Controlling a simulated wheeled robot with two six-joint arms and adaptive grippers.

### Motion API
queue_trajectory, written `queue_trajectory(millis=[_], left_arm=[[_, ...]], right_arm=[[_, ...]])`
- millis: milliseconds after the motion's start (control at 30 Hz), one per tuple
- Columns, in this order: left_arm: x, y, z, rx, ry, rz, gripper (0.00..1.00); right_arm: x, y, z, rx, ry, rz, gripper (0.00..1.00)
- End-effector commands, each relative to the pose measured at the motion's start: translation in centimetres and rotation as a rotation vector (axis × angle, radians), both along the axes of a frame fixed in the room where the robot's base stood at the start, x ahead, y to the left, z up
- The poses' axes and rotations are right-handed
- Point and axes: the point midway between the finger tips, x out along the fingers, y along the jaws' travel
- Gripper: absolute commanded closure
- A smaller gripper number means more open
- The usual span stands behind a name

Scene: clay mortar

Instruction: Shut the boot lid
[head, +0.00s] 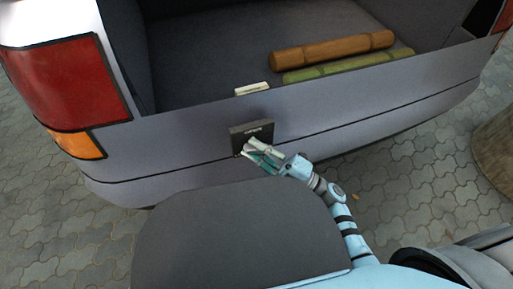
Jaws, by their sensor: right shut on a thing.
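The car's boot (190,60) is open, and I look down into its dark lined inside. No raised lid shows in the head view. A small dark block with pale lettering (252,132) is at the middle of the grey rear panel (180,150), below the boot opening. My right gripper (250,148) is shut on the lower part of this block, its fingers partly covering it. I cannot tell whether the block is fixed to the panel. A pale latch piece (252,89) sits on the boot sill above it. My left gripper is out of view.
A brown roll (333,52) and a green roll (345,66) lie in the boot near the sill. A red and orange tail light (75,85) is at the left. Paving (430,175) surrounds the car, with a round brown object (495,150) at the right edge.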

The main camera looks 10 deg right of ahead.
Motion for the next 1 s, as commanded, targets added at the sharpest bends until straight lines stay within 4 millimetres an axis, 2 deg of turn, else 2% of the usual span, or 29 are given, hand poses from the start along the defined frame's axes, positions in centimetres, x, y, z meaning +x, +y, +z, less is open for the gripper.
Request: queue_trajectory(millis=[100,133,267,533,633,1000], left_arm=[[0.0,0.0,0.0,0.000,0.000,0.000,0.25],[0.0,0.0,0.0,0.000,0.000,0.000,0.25],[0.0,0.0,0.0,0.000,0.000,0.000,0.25],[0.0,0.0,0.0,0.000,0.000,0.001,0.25],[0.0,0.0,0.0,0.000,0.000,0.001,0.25],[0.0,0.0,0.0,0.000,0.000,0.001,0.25]], right_arm=[[0.0,0.0,-0.1,-0.002,0.003,0.000,1.00],[0.0,0.0,-0.1,-0.002,0.003,0.000,0.85],[0.0,0.0,-0.1,-0.002,0.003,0.000,0.67],[0.0,0.0,0.0,-0.002,0.001,0.001,0.67],[-0.5,-0.6,-0.3,-0.003,0.003,0.000,0.67],[-6.1,-7.3,-3.3,-0.004,0.004,0.001,0.67]])
